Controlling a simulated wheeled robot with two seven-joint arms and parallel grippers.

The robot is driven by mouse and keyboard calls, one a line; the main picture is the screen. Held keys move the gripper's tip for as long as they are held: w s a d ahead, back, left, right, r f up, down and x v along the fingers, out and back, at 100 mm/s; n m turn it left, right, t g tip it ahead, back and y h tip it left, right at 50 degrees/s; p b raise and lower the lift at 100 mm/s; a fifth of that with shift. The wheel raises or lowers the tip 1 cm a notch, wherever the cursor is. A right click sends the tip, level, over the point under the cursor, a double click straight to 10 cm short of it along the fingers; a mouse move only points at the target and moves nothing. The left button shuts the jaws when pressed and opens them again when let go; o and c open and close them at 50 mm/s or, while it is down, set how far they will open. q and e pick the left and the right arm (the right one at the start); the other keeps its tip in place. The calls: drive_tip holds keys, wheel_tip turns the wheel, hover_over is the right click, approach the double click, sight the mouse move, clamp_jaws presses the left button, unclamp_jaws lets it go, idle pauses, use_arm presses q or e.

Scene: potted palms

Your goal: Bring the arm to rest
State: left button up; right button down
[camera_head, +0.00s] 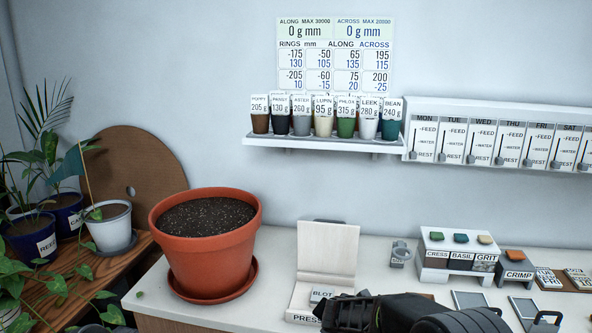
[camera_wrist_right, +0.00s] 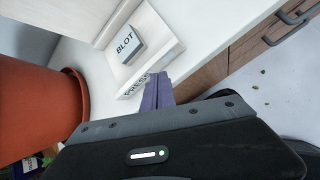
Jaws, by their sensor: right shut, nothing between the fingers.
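My right arm (camera_head: 430,314) comes in along the bottom edge of the head view, its black gripper end (camera_head: 345,313) in front of the white PRESS stand (camera_head: 327,250). In the right wrist view my right gripper (camera_wrist_right: 157,92) has its purple fingers together with nothing between them. They point at the front edge of the PRESS stand, by its label; whether they touch it I cannot tell. The grey BLOT block (camera_wrist_right: 126,45) lies on the stand's base, partly hidden by my gripper in the head view. My left gripper is not in view.
A large terracotta pot (camera_head: 207,240) of soil stands on a saucer left of the stand. Labelled boxes (camera_head: 460,255) and trays (camera_head: 525,307) are at right. A shelf of small labelled pots (camera_head: 325,125) and lever panels (camera_head: 498,140) are on the wall. Plants crowd the left.

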drive_tip(key=s+a+f+m+g+y, duration=0.1)
drive_tip(key=s+f+m+g+y, duration=0.3)
drive_tip(key=s+f+m, duration=1.2)
drive_tip(key=s+f+m+g, duration=0.1)
drive_tip(key=s+m, duration=0.3)
drive_tip(key=s, duration=0.5)
drive_tip(key=s+a+f+m+g, duration=0.1)
drive_tip(key=s+f+m, duration=0.3)
drive_tip(key=s, duration=0.5)
drive_tip(key=s+f+m+g+y, duration=0.1)
drive_tip(key=s+f+m, duration=0.1)
drive_tip(key=s+m, duration=0.3)
drive_tip(key=s, duration=0.4)
drive_tip(key=shift+a+f+m+g, duration=0.35)
drive_tip(key=shift+f+m+g, duration=0.05)
